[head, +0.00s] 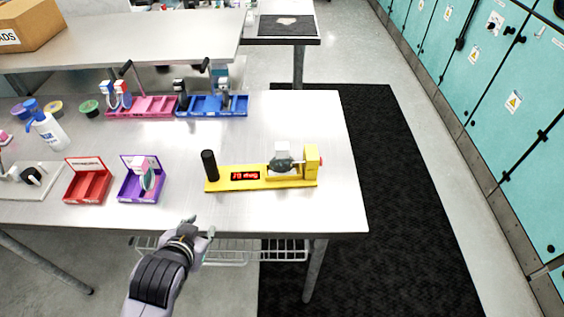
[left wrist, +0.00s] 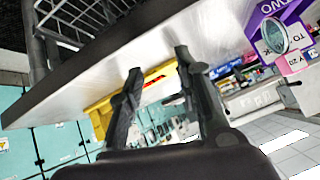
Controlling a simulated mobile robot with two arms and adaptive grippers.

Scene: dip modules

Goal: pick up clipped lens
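A round, pale lens (head: 148,180) with a pink-and-white clip (head: 146,163) stands in a purple bin (head: 128,191) on the metal table. The lens also shows at the upper right of the left wrist view (left wrist: 273,36), beside the purple bin wall (left wrist: 270,8). My left gripper (head: 201,227) is at the table's front edge, right of and nearer than the purple bin, apart from the lens. Its two fingers are spread with nothing between them, as the left wrist view (left wrist: 158,64) shows. My right gripper is not in view.
A yellow fixture (head: 225,185) with a black post holds a dark round piece with a white block. A red bin (head: 86,187) stands left of the purple one. Pink (head: 155,105) and blue (head: 212,107) trays stand behind. A wire basket (head: 270,252) hangs below the table.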

